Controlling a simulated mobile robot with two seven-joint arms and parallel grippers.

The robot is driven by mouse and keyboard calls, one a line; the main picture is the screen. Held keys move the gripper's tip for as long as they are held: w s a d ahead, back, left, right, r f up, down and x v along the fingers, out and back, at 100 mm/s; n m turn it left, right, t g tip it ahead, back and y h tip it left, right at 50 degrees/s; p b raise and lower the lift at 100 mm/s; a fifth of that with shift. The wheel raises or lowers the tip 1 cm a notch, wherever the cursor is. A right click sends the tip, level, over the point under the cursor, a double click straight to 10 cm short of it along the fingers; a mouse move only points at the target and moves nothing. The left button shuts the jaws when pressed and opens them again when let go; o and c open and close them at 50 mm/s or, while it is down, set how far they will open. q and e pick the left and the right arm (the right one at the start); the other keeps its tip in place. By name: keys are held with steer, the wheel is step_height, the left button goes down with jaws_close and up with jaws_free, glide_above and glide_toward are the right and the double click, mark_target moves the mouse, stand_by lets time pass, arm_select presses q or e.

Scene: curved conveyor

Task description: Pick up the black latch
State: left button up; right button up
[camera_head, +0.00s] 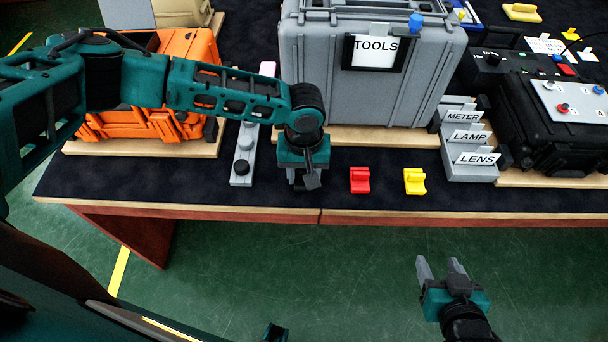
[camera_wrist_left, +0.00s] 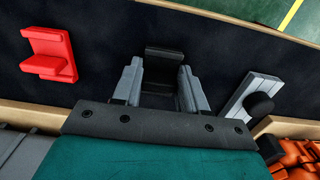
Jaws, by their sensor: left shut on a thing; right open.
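The black latch (camera_wrist_left: 164,63) sits between the two grey fingers of my left gripper (camera_wrist_left: 160,88) in the left wrist view, low over the dark tabletop. My left gripper (camera_head: 303,182) is shut on it near the table's front edge in the head view, where the gripper mostly hides the latch. I cannot tell whether the latch still touches the table. My right gripper (camera_head: 441,268) is open and empty, out over the green floor in front of the table.
A red latch (camera_head: 360,180) and a yellow latch (camera_head: 414,181) lie to the right. A grey strip with black knobs (camera_head: 242,155) is to the left. The grey tools case (camera_head: 300,70) stands behind, the orange case (camera_head: 205,50) at left, the labelled rack (camera_head: 470,172) at right.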

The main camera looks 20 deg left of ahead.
arm_select(q)
steer(key=shift+c, duration=1.2)
steer(key=shift+r, duration=0.1)
step_height(320, 180, up, 19)
steer(key=p, duration=0.3)
step_height(320, 180, up, 4)
glide_above(304, 172)
steer(key=shift+s+r, duration=0.1)
steer(key=shift+r, duration=0.1)
steer(key=shift+a, duration=0.1)
